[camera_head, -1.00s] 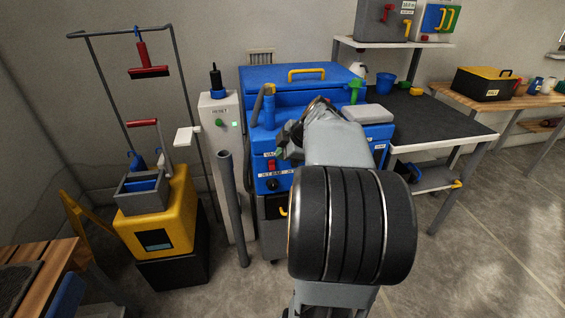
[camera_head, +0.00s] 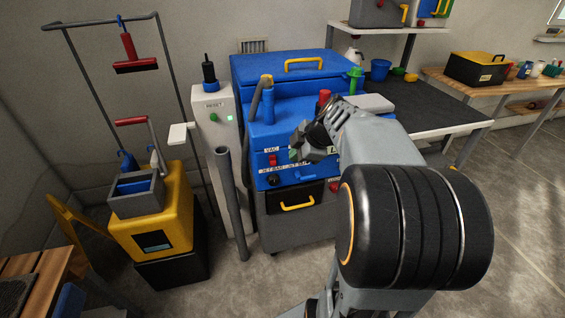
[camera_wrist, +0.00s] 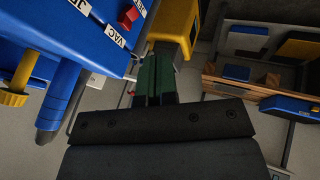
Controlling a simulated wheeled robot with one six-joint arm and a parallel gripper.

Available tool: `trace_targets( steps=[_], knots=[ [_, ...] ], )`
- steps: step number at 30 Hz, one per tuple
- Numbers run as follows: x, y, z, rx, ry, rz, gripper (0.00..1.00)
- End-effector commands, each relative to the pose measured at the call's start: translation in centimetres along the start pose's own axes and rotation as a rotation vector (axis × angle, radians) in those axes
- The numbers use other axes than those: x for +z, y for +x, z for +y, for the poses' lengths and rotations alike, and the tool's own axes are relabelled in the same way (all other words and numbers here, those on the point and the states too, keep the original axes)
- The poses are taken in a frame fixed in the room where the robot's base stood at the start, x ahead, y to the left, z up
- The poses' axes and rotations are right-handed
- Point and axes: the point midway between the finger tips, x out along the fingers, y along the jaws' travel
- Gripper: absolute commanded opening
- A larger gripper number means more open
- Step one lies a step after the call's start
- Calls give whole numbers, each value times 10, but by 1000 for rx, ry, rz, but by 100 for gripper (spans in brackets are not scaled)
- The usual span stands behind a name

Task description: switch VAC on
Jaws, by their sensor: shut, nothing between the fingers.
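The VAC label (camera_head: 271,149) is on the front of the blue machine (camera_head: 262,137), with a small red switch (camera_head: 273,160) just below it. In the wrist view the VAC label (camera_wrist: 115,36) is at upper left, and the red switch (camera_wrist: 128,16) stands out from the blue panel beside it. My gripper (camera_head: 297,153) is in front of the machine, a little right of the switch. In the wrist view the green fingers of my gripper (camera_wrist: 154,65) are together and empty, apart from the switch. Whether the switch is on cannot be told.
A grey upright pipe (camera_head: 232,205) and a RESET post (camera_head: 213,125) stand to the left. A yellow bucket unit (camera_head: 165,225) is further left.

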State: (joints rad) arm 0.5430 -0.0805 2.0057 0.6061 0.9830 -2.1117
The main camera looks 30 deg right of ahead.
Motion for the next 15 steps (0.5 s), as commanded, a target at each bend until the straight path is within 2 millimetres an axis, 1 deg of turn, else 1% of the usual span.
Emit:
trace_targets(
  steps=[5, 8, 11, 15],
  knots=[
    [1, 1, 0, 1, 2, -1, 0],
    [2, 7, 0, 1, 3, -1, 0],
    [2, 20, 0, -1, 3, 0, 0],
    [2, 47, -1, -3, 3, 0, 0]
  ],
)
